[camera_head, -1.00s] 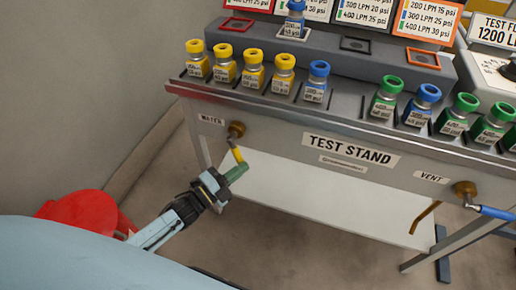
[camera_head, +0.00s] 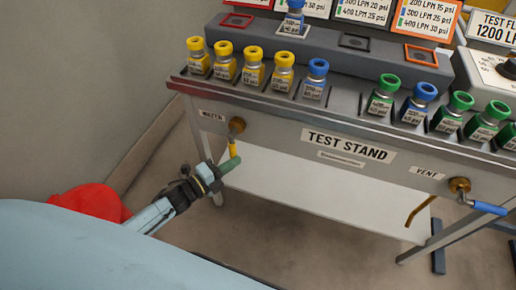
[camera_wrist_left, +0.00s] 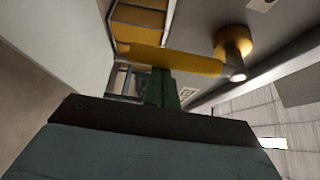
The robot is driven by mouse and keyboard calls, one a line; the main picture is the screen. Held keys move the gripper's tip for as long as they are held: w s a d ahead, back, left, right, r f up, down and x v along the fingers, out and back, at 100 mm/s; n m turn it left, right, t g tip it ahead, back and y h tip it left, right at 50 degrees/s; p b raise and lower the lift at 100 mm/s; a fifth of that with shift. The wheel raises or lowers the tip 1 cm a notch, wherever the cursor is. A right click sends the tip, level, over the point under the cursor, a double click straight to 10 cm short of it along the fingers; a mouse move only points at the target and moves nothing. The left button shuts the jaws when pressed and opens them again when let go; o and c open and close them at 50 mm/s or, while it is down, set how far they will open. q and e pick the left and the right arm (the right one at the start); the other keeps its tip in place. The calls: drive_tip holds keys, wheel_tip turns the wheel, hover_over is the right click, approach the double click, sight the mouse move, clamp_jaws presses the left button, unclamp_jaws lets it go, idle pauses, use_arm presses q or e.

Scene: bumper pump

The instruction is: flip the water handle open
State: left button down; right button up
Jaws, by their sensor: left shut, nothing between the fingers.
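The yellow water handle (camera_head: 233,148) hangs almost straight down from the brass water valve (camera_head: 238,125), below the WATER label on the test stand. My left gripper (camera_head: 231,165) is shut and empty, with its green fingertips at the lower end of the handle. In the left wrist view the handle (camera_wrist_left: 180,60) is a yellow bar running across to the brass valve (camera_wrist_left: 232,42). The green fingers (camera_wrist_left: 165,88) reach up to the bar there; I cannot tell whether they touch it. My right gripper is not in view.
The grey test stand (camera_head: 270,134) carries yellow, blue and green bottles along its top. A vent valve (camera_head: 459,185) with a blue handle is at the right. A red object (camera_head: 92,200) lies left of my arm. A pale lower shelf (camera_head: 310,190) is below the valves.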

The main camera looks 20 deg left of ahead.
use_arm(q)
drive_tip(key=shift+s, duration=0.1)
drive_tip(key=p+v, duration=0.1)
drive_tip(key=v, duration=0.6)
drive_tip(key=shift+p, duration=0.3)
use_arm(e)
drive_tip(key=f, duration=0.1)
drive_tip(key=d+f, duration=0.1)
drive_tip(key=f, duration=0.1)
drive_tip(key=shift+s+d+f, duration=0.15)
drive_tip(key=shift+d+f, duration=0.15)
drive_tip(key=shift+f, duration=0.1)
use_arm(q)
drive_tip(key=shift+s+a, duration=0.1)
